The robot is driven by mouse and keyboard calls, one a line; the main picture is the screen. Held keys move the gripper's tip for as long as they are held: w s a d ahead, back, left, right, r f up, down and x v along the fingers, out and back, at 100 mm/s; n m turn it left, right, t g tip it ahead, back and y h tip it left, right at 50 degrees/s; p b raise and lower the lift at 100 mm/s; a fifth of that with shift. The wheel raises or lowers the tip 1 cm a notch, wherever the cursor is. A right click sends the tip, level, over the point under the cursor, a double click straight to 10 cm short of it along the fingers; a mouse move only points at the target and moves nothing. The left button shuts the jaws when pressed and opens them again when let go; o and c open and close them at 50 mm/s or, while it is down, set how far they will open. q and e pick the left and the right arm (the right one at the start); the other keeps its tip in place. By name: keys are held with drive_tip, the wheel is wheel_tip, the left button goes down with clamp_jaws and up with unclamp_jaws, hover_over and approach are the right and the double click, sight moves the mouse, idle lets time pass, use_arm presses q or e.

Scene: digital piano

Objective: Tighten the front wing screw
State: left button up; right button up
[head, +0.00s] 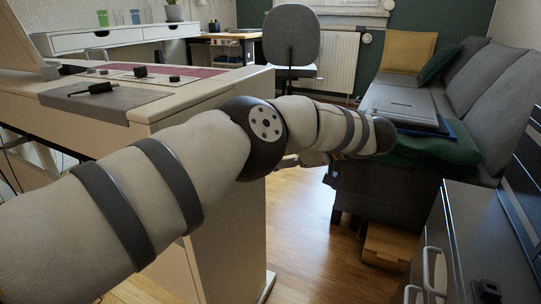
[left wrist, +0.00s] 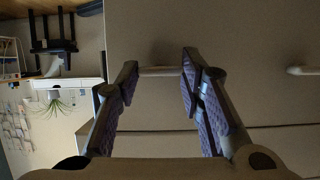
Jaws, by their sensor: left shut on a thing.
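In the left wrist view, a pale, short bar, which looks like the front wing screw (left wrist: 160,71), sticks out by a flat beige panel (left wrist: 240,30). My left gripper (left wrist: 160,80) has its purple-padded fingertips on either side of the bar and is shut on it. A second similar pale bar (left wrist: 302,71) shows at the right edge, apart from the fingers. In the head view my left arm reaches across the middle and mostly hides its gripper; no wing screw can be made out there. My right gripper is in neither view.
A pale piano-like cabinet (head: 215,215) stands behind my arm, with a grey mat (head: 110,103) and small dark items on top. A grey sofa (head: 495,95) and a dark drawer unit (head: 480,235) stand at the right. Wooden floor (head: 310,235) lies clear between.

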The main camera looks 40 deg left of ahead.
use_arm(q)
drive_tip(key=o, duration=1.2)
drive_tip(key=shift+c, duration=0.2)
wheel_tip(320, 180, up, 10)
drive_tip(key=shift+f, duration=0.1)
